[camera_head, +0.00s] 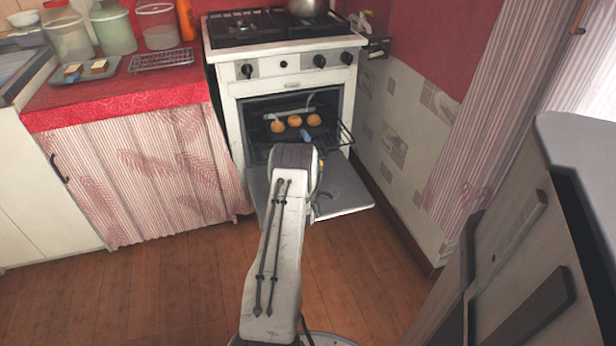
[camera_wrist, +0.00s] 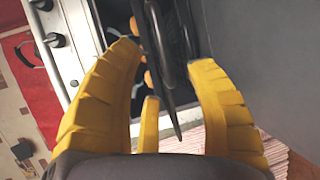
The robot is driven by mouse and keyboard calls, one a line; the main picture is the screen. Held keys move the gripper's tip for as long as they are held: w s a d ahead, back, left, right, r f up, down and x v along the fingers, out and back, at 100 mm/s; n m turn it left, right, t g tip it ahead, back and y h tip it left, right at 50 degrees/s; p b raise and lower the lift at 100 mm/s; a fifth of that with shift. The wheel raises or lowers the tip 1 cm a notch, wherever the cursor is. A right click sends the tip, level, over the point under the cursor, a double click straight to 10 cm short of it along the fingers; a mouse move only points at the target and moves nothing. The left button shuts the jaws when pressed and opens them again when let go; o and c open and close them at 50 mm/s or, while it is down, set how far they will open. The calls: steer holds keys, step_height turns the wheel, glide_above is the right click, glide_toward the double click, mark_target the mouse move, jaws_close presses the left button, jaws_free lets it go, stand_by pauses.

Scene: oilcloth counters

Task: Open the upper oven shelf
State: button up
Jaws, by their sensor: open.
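The white oven (camera_head: 284,85) stands against the wall with its door (camera_head: 345,190) folded down. Inside, three round buns (camera_head: 294,121) sit on a shelf level. In the wrist view, dark shelf bars (camera_wrist: 172,45) pass between the yellow fingers of my gripper (camera_wrist: 165,60), which is open. I cannot tell whether the fingers touch them. In the head view my arm hides most of the gripper and part of the oven opening.
A red-topped counter (camera_head: 120,95) with jars and a wire rack (camera_head: 160,60) is left of the oven. A hob with a pot (camera_head: 307,7) is on top. A grey cabinet (camera_head: 520,240) stands at the right. The wooden floor (camera_head: 170,290) in front is clear.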

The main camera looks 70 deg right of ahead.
steer(key=shift+v, duration=2.05)
